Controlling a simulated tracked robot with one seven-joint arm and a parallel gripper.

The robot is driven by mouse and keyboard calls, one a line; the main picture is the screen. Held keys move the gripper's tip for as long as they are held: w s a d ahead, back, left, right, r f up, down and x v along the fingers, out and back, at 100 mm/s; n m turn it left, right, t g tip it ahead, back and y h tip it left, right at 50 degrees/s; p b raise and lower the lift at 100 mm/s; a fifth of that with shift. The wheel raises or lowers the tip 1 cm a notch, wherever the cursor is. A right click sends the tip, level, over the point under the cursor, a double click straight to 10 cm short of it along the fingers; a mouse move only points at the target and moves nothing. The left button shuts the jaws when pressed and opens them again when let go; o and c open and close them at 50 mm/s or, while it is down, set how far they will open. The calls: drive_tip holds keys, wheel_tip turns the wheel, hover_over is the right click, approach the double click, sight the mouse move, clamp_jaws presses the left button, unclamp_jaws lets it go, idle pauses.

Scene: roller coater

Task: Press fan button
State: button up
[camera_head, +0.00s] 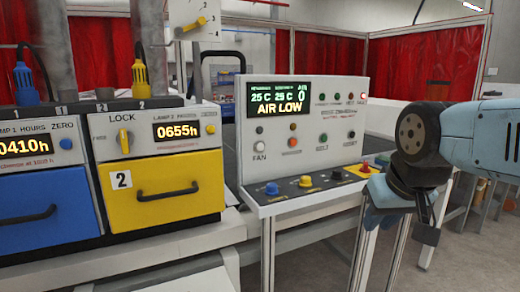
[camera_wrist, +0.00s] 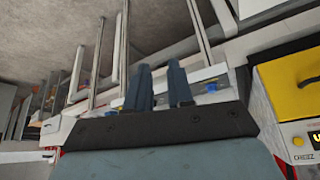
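The control panel (camera_head: 302,150) stands in the middle of the head view, with a display (camera_head: 276,98) reading "AIR LOW". A pale round button (camera_head: 259,147) sits above the label "FAN" at the panel's lower left. My gripper (camera_wrist: 158,72) shows two dark fingers with a gap between them and nothing held in the wrist view. In the head view my arm comes in from the right, its end right of the panel and apart from the fan button. The fingers are hard to make out there. The fan button cannot be made out in the wrist view.
Blue (camera_head: 272,188), yellow (camera_head: 306,181) and black (camera_head: 337,174) knobs line the panel's ledge, with a red button (camera_head: 365,168) near my arm. A yellow drawer unit (camera_head: 165,190) and a blue one (camera_head: 45,212) stand left. Red curtains hang behind. Floor shows at lower right.

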clamp_jaws()
idle(1.2)
